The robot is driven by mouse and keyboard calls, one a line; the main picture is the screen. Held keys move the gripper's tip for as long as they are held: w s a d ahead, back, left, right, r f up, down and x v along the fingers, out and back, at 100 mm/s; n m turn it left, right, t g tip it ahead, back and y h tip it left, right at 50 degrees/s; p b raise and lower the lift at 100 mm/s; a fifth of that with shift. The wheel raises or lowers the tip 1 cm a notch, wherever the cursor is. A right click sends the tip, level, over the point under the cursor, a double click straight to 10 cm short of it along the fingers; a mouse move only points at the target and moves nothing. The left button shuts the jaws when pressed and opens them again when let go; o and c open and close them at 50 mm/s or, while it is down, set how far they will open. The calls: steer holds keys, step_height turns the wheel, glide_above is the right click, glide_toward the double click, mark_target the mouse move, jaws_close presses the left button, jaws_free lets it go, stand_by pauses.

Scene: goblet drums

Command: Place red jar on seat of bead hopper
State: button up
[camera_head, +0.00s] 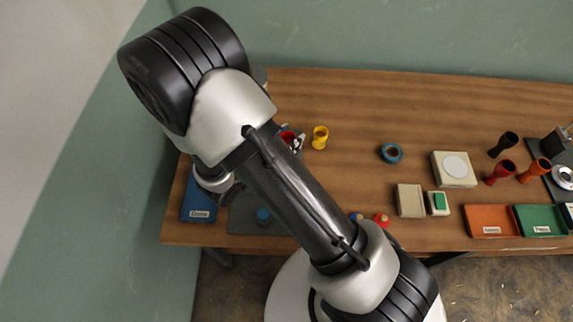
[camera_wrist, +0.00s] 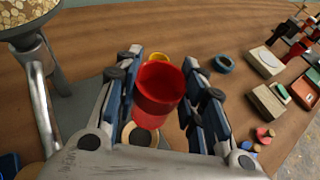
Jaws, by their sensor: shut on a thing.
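My gripper (camera_wrist: 160,88) is shut on the red jar (camera_wrist: 158,98), its fingers on either side of the jar's wall. The jar is upright with its open mouth facing up in the wrist view. A small part of the jar (camera_head: 286,134) shows in the head view, mostly hidden by my arm. The bead hopper (camera_wrist: 27,22), a metal bowl of tan beads on a bent tube, stands at the upper left of the wrist view. A pale ring with a dark centre, apparently the seat (camera_wrist: 127,133), shows below and partly behind the jar. I cannot tell the gap between them.
A yellow goblet (camera_head: 320,137) stands just right of the jar. A blue ring (camera_head: 392,154), a cream block with a white disc (camera_head: 454,168), and orange (camera_head: 488,222) and green (camera_head: 540,221) trays lie further right. A blue tray (camera_head: 198,205) is at the left.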

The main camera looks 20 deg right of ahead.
step_height(320, 180, down, 12)
steer(key=b, duration=0.2)
steer(key=shift+f+b, duration=0.25)
steer(key=shift+b, duration=0.15)
steer(key=shift+f, duration=0.2)
steer(key=o, duration=1.2)
steer(key=shift+r, duration=0.1)
